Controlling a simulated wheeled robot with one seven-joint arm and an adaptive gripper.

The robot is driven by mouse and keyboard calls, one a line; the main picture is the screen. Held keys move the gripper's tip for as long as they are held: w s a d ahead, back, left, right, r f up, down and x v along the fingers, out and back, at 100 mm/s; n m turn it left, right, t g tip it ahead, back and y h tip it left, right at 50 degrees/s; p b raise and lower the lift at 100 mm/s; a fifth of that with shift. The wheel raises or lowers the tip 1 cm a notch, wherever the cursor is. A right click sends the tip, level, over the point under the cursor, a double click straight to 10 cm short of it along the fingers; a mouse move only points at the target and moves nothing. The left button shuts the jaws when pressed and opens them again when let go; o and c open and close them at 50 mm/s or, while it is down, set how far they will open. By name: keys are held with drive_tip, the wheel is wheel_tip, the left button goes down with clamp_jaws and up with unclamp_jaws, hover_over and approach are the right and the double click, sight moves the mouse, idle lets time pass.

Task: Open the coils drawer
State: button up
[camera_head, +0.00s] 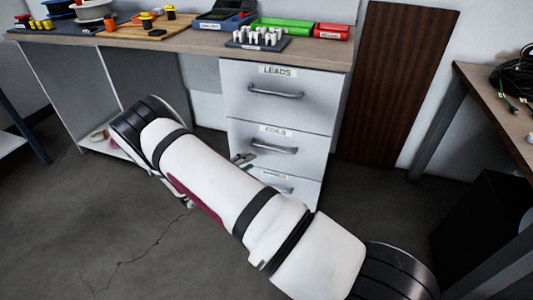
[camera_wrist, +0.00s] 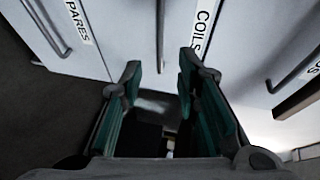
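The coils drawer (camera_head: 309,150) is the middle of three stacked light grey drawers and appears closed. Its bar handle (camera_head: 274,147) lies below a COILS label. In the wrist view the coils label (camera_wrist: 200,25) is at the top, and the coils handle (camera_wrist: 160,30) runs upright between the fingertips in the picture. My gripper (camera_wrist: 160,68) is open, its two green-padded fingers apart on either side of the handle's lower end. I cannot tell whether they touch it. In the head view my gripper (camera_head: 243,160) shows just left of the handle, mostly hidden by my arm.
The leads drawer (camera_head: 310,95) is above and the spares drawer (camera_head: 304,189), partly hidden by my arm, is below. The worktop (camera_head: 190,40) above carries trays, bins and small parts. A second table (camera_head: 500,95) with cables stands at right. Open floor (camera_head: 110,225) lies left.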

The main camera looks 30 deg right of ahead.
drive_tip(key=b+x, duration=0.3)
drive_tip(key=x, duration=0.9)
drive_tip(key=shift+d+b, duration=0.3)
drive_tip(key=shift+d, duration=0.1)
drive_tip(key=shift+w, duration=0.1)
drive_tip(key=shift+c, duration=0.6)
clamp_jaws()
